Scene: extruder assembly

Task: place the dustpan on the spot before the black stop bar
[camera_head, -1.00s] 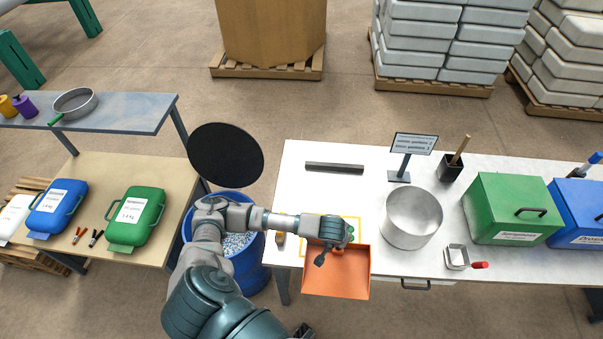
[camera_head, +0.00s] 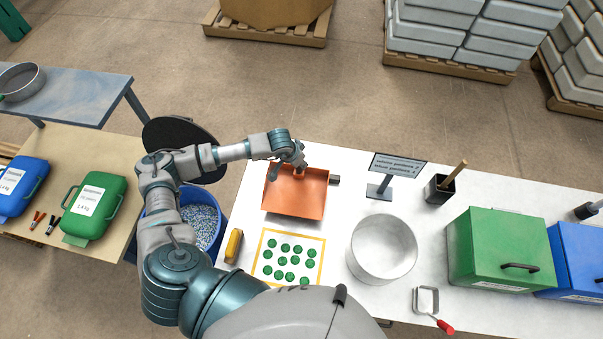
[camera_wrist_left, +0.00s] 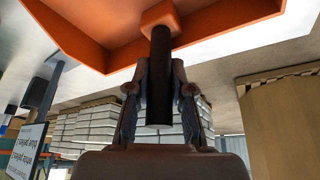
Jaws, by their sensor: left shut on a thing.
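The orange dustpan (camera_head: 295,198) is over the back left part of the white table, its open side toward the front. My left gripper (camera_head: 298,166) is shut on its handle at the back; the dark handle (camera_wrist_left: 160,80) sits between both fingers in the left wrist view, with the orange pan (camera_wrist_left: 90,35) beyond. The black stop bar (camera_head: 334,180) is mostly hidden by the pan; only its right end shows. I cannot tell whether the pan touches the table. My right gripper is not in view.
A yellow-framed square (camera_head: 262,247) with several green discs lies in front of the pan. A yellow block (camera_head: 233,246) is left of it. A metal pot (camera_head: 382,250), sign (camera_head: 398,165) and black holder (camera_head: 440,188) stand to the right. A blue bin (camera_head: 200,222) stands left of the table.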

